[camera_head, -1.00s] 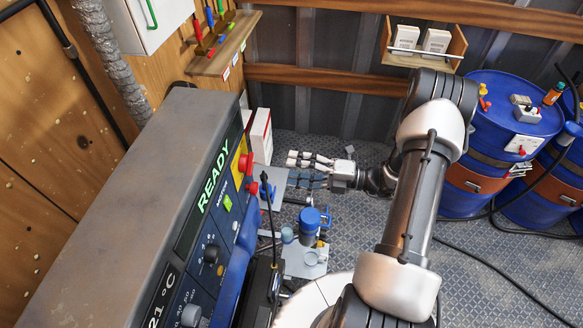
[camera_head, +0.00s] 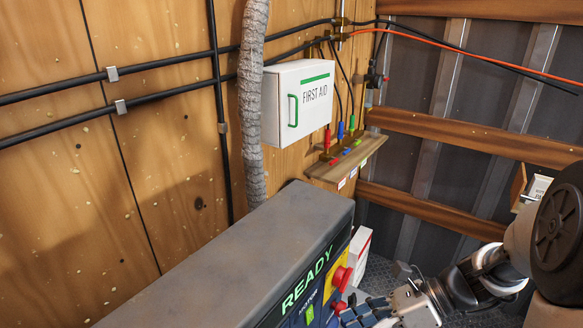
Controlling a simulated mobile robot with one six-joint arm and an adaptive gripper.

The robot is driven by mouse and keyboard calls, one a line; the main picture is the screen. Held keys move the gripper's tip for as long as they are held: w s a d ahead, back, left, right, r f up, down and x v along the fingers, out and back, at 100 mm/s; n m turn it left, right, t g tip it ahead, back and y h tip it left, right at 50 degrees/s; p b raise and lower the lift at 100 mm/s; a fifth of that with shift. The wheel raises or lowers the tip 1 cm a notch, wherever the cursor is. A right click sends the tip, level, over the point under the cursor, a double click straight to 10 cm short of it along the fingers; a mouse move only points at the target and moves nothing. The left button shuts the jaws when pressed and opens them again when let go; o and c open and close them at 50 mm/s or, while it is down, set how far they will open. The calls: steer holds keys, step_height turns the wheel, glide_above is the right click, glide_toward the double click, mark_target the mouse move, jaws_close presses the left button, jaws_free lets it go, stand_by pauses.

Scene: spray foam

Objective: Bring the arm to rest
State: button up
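My arm comes in from the lower right. My gripper (camera_head: 362,314) is at the bottom edge, beside the control panel of the grey machine (camera_head: 245,245). Its dark fingers are partly cut off by the frame, so I cannot tell whether it is open or shut. The fingers appear close to the red knob (camera_head: 338,303) on the panel; I cannot tell if they touch. The panel display reads READY (camera_head: 307,277) in green.
A white first aid box (camera_head: 298,103) hangs on the wooden wall beside a grey corrugated hose (camera_head: 252,100). A wooden shelf (camera_head: 347,158) with coloured handles sits below it. A white box (camera_head: 359,252) stands behind the machine. A small holder (camera_head: 532,190) is at the right.

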steer(key=s+d+f+n+t+h+b, duration=0.1)
steer(key=s+n+h+b, duration=0.3)
steer(key=n, duration=0.7)
steer(key=s+n+t+h+b, duration=0.3)
steer(key=s+n+h+b, duration=0.2)
steer(key=n, duration=0.6)
steer(key=s+h, duration=0.2)
steer(key=s, duration=0.1)
steer(key=shift+d+f+b, duration=0.3)
steer(key=shift+d+f, duration=0.05)
steer(key=shift+f, duration=0.05)
steer(key=shift+d+r+n+t, duration=0.2)
steer(key=shift+n+t, duration=0.3)
steer(key=shift+n, duration=0.3)
